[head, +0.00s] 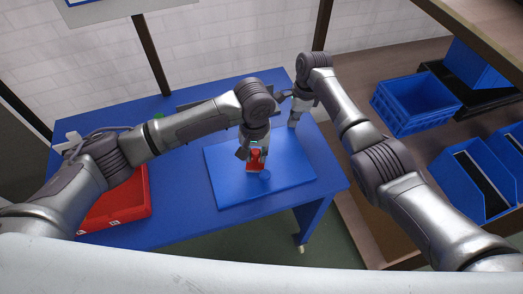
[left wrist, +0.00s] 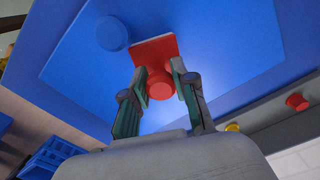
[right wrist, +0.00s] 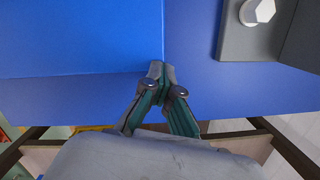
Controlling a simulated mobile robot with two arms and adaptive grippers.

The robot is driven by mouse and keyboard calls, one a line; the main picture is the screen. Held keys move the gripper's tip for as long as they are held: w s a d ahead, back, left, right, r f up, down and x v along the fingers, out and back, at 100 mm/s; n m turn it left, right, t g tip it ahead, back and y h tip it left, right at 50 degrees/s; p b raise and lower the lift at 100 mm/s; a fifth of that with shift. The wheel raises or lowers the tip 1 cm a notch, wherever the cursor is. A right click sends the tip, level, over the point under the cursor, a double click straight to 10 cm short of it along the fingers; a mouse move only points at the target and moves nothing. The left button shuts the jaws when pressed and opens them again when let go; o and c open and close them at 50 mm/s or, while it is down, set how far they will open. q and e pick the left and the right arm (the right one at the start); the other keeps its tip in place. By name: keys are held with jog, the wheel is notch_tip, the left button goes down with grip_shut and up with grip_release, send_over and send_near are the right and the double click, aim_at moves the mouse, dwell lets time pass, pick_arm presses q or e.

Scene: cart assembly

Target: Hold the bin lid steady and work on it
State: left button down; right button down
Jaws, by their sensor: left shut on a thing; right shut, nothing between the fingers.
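The blue bin lid (head: 225,184) lies flat on the blue table and also fills much of the left wrist view (left wrist: 75,65). My left gripper (head: 256,153) is shut on a red part with a round knob (left wrist: 160,84), held over the lid; the left wrist view shows it between the fingers (left wrist: 160,78). Whether the red part touches the lid is unclear. A round blue knob (left wrist: 113,34) is beside the red part on the lid. My right gripper (head: 292,122) is shut and empty at the lid's far edge; its fingertips (right wrist: 161,70) meet beside that edge.
A red bin (head: 125,200) stands on the table's left. A grey block with a white hexagonal knob (right wrist: 258,11) is near my right gripper. Blue crates (head: 415,103) are on the shelf at right. The table's front right corner (head: 335,185) is clear.

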pick_arm(q)
jog(key=shift+w+d, duration=0.3)
jog(key=shift+d, duration=0.45)
jog(key=shift+w+d, duration=0.25)
jog(key=shift+d, duration=0.5)
pick_arm(e)
jog(key=shift+s+d+f, duration=0.15)
jog(key=shift+s+f, duration=0.15)
jog(key=shift+f, duration=0.2)
pick_arm(q)
notch_tip(320, 180, up, 8)
jog(key=shift+a, duration=0.1)
pick_arm(e)
jog(key=c, duration=1.2)
grip_release()
jog(key=shift+c, duration=0.2)
pick_arm(q)
jog(key=shift+w+f, duration=0.1)
jog(key=shift+w, duration=0.05)
pick_arm(e)
jog(key=shift+w, duration=0.2)
jog(key=shift+r, duration=0.15)
